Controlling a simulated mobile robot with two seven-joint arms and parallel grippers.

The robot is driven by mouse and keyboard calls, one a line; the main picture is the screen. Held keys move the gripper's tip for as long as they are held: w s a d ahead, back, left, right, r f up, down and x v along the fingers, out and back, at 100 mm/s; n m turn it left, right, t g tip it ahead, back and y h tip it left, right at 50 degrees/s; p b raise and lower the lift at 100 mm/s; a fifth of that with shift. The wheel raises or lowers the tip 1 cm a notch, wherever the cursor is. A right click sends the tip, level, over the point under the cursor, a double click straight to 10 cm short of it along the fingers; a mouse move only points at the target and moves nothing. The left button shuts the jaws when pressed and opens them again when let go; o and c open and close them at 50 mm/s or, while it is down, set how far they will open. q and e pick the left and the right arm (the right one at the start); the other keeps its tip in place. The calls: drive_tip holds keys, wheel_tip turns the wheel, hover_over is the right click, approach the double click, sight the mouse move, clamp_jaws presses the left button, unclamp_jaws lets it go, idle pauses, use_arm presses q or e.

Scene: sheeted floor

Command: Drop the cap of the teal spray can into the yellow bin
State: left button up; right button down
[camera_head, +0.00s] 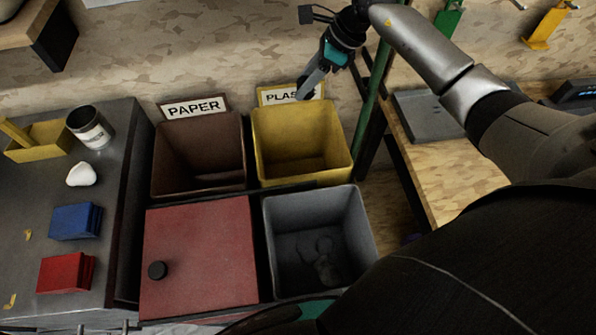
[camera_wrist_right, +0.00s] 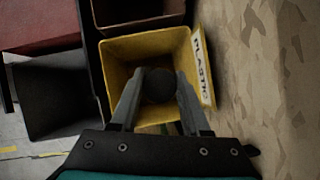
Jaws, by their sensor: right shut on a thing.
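The yellow bin (camera_head: 268,152) stands open in the back row, with a PLASTIC sign (camera_head: 275,96) behind it. My right gripper (camera_head: 303,92) hangs over the back part of this bin, in front of the sign. In the right wrist view its fingers (camera_wrist_right: 158,92) are shut on a dark round cap (camera_wrist_right: 158,86), with the yellow bin (camera_wrist_right: 117,72) behind and below it. The teal spray can is not identifiable in either view. My left gripper is out of view.
A brown bin (camera_head: 170,165) with a PAPER sign stands left of the yellow one. In front are a red-lidded bin (camera_head: 200,250) and an open grey bin (camera_head: 285,225). A dark table (camera_head: 115,180) with several items is left, a wooden bench (camera_head: 440,185) right. A green post rises beside the yellow bin.

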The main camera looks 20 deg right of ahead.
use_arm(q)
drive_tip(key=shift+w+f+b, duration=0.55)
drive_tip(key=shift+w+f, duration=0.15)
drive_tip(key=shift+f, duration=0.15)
use_arm(e)
wheel_tip(320, 180, down, 3)
drive_tip(key=shift+r, duration=0.2)
drive_tip(key=shift+c, duration=1.5)
unclamp_jaws()
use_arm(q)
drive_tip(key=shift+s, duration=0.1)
